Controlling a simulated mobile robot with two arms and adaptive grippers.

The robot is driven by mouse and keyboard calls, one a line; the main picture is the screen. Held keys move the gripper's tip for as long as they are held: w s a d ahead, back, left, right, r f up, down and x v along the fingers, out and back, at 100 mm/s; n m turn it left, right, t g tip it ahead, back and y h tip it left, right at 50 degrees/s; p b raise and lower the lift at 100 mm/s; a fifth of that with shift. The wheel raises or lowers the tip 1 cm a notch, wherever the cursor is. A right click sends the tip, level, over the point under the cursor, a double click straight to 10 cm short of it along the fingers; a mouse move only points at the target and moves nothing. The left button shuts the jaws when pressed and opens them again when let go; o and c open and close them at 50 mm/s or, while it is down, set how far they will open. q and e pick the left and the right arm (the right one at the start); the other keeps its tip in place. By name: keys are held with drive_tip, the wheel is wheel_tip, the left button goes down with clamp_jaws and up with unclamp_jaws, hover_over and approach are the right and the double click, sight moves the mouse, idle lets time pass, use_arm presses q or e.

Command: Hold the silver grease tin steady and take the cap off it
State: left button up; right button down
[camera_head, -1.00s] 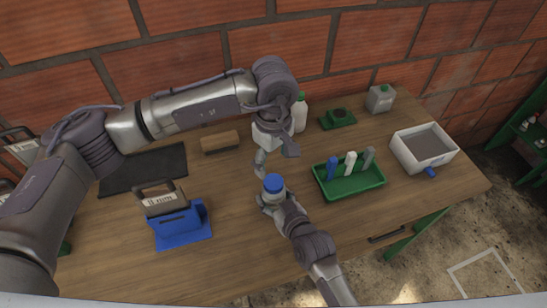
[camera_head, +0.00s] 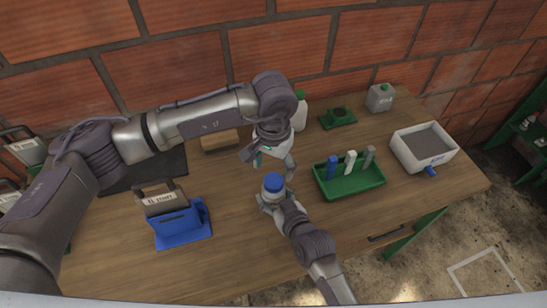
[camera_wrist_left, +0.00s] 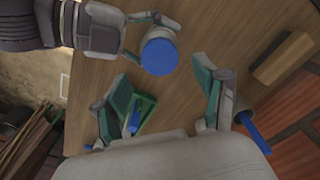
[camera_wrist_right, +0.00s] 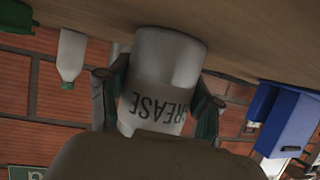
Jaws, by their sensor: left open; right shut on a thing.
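The silver grease tin with its blue cap (camera_head: 273,182) stands upright on the wooden table, near its middle. The blue cap is on top of it and also shows in the left wrist view (camera_wrist_left: 159,54). My right gripper (camera_head: 272,199) is shut around the tin's body from the front. In the right wrist view the tin (camera_wrist_right: 162,85) sits between the fingers, its GREASE label upside down. My left gripper (camera_head: 268,164) is open and empty above and just behind the cap, with its fingers pointing down. It does not appear to touch the cap.
A green tray (camera_head: 350,192) with blue, white and grey items stands close on the right. A white box (camera_head: 408,158) is farther right. A blue holder (camera_head: 182,228) stands at left. A bottle (camera_head: 300,116) is behind. The front table area is clear.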

sight(273, 180)
use_arm(q)
drive_tip(key=shift+f, duration=2.55)
